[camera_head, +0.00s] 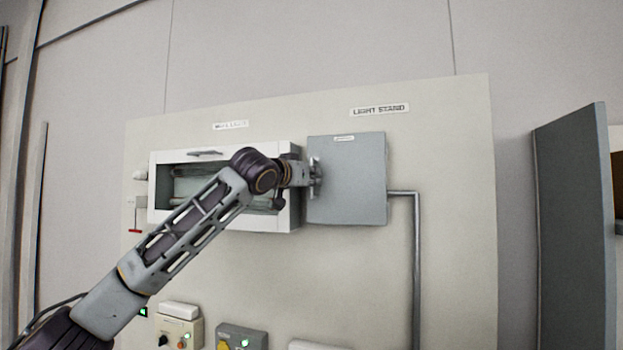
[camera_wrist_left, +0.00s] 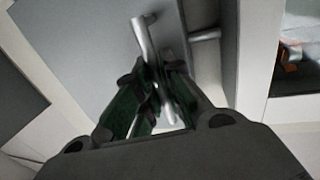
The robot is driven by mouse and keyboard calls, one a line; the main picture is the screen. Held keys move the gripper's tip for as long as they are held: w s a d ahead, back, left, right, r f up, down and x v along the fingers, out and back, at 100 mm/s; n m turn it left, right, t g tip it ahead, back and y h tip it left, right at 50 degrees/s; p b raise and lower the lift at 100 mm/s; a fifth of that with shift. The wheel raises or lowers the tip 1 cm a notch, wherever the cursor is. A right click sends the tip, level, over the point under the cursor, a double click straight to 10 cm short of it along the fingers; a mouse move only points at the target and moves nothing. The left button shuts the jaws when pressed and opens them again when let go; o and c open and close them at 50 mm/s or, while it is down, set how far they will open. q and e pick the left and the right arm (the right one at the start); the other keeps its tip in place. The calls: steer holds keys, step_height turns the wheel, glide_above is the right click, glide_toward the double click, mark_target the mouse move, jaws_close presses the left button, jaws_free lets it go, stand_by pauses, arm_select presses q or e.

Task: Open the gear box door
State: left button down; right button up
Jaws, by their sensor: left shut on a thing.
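The grey gear box door (camera_head: 347,180) is on the wall panel, under a "LIGHT STAND" label. In the head view it looks flat, and I cannot tell whether it stands ajar. My left gripper (camera_head: 314,178) is at the door's left edge. In the left wrist view, the fingers (camera_wrist_left: 155,92) are shut on a silver bar handle (camera_wrist_left: 144,37) that stands out from the grey door face (camera_wrist_left: 90,45). The fingers hide the middle of the handle. My right gripper is in neither view.
A white-framed cabinet (camera_head: 295,212) with a window adjoins the box on the left, behind my left arm. A grey conduit (camera_head: 416,270) runs down from the box's right side. Small control boxes (camera_head: 180,328) sit below. A grey panel (camera_head: 575,230) stands at far right.

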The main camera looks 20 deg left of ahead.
arm_select(q)
steer(key=shift+s, duration=0.2)
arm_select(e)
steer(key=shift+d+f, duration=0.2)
